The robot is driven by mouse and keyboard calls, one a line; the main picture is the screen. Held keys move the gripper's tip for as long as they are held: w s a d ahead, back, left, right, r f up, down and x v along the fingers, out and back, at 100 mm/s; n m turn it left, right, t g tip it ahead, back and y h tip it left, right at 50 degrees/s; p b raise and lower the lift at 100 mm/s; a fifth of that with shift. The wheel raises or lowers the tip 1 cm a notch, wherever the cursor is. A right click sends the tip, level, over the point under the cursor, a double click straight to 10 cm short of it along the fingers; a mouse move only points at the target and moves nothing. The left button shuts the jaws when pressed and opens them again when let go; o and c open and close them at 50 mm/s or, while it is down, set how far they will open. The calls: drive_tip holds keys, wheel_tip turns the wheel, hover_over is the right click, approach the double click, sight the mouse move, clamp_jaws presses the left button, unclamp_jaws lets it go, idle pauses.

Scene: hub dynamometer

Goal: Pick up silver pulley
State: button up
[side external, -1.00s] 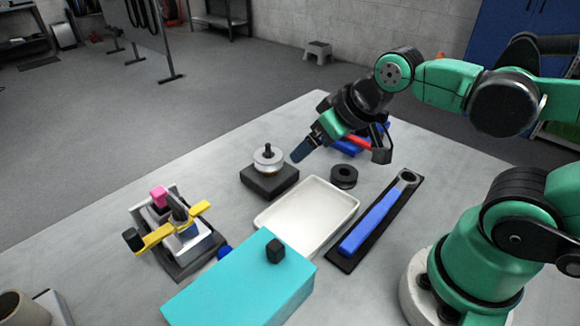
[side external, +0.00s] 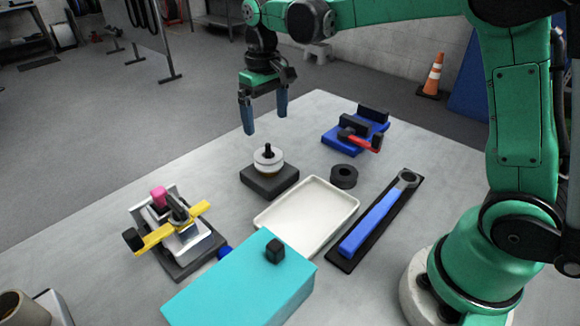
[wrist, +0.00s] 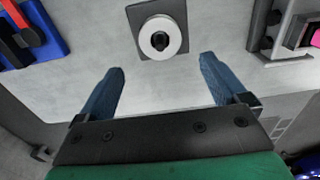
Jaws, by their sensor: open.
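The silver pulley (side external: 268,160) sits on a dark square base (side external: 270,181) with a black post rising through its middle. In the wrist view the pulley (wrist: 161,47) shows as a pale ring around a black centre, ahead of the fingers and roughly centred between them. My gripper (side external: 264,124) is open and empty, fingers pointing down, above the pulley in the side view. Its two blue fingers also show in the wrist view (wrist: 160,84), spread wide and apart from the pulley.
A white tray (side external: 333,200) lies in front of the base. Near it are a black ring (side external: 344,176), a blue-handled wrench (side external: 372,222), a blue fixture with a red handle (side external: 345,143), a turquoise box (side external: 240,290) and a clamp fixture with a yellow bar (side external: 175,228).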

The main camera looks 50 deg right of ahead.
sight(268, 153)
drive_tip(key=shift+f, duration=4.4)
drive_tip(key=c, duration=1)
drive_tip(key=shift+o, duration=0.2)
drive_tip(key=shift+r, duration=4)
